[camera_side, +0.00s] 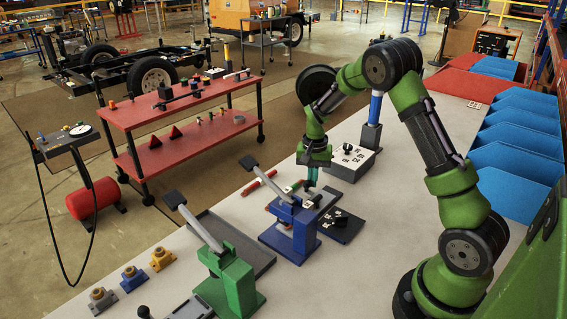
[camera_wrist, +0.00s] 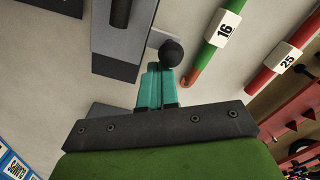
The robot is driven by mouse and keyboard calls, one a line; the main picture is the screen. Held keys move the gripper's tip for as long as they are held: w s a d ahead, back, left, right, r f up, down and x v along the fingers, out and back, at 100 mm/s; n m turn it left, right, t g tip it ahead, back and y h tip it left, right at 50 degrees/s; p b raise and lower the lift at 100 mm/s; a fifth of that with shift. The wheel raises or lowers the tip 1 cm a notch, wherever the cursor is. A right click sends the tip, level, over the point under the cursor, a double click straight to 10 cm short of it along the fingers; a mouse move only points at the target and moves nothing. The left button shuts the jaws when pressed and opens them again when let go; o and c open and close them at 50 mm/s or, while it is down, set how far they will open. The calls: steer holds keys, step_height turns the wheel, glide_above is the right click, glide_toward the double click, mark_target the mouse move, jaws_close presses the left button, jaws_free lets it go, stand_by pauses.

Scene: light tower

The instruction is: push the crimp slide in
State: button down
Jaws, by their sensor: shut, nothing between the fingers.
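A blue bench press (camera_side: 292,238) with a long lever and black grip stands on the pale bench in the side view. A black ball knob (camera_wrist: 171,53) shows in the wrist view, beside a dark grey block (camera_wrist: 122,38); I take it for the crimp slide's knob, but the slide itself cannot be made out. My gripper (camera_side: 312,178) points down at the press top, with its teal fingers together and empty. In the wrist view the fingertips (camera_wrist: 160,76) are right at the knob; I cannot tell whether they touch it.
Labelled green (camera_wrist: 222,42) and red (camera_wrist: 285,62) tubes lie beside the press. A green lever press (camera_side: 228,282) and a grey tray (camera_side: 240,248) stand at front left. Blue bins (camera_side: 515,155) line the far right.

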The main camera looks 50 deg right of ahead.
mark_target(305, 183)
steer(key=shift+a, duration=2)
steer(key=shift+r, duration=0.1)
steer(key=shift+d+r, duration=0.85)
steer(key=shift+r, duration=2.55)
steer(key=shift+r, duration=0.1)
